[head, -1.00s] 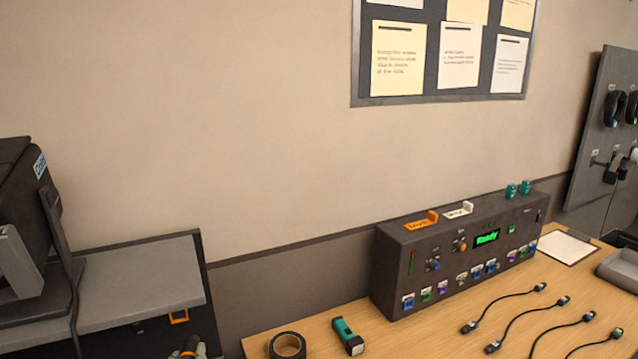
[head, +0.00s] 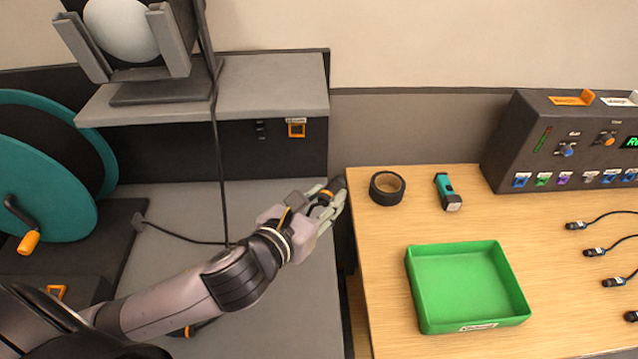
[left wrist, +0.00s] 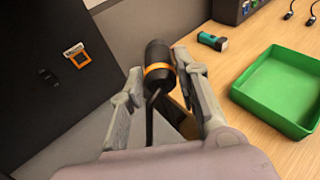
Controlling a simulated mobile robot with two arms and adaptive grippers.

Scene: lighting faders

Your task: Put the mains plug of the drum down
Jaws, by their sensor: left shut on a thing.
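My left gripper (head: 322,200) is shut on the mains plug (head: 337,184), a black plug with an orange band. The plug (left wrist: 158,66) also shows between the two fingers in the left wrist view, with its black cable running back toward the palm. The gripper is over the right edge of the grey bench, beside the gap to the wooden table. The teal cable drum (head: 45,165) with an orange crank handle stands at the left of the head view. My right gripper is not in view.
An orange-framed socket (head: 296,129) is on the dark panel under the grey shelf (head: 265,92). A black tape roll (head: 387,187), a teal torch (head: 447,191) and a green tray (head: 470,285) are on the wooden table. The grey bench top (head: 295,300) has free room near my arm.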

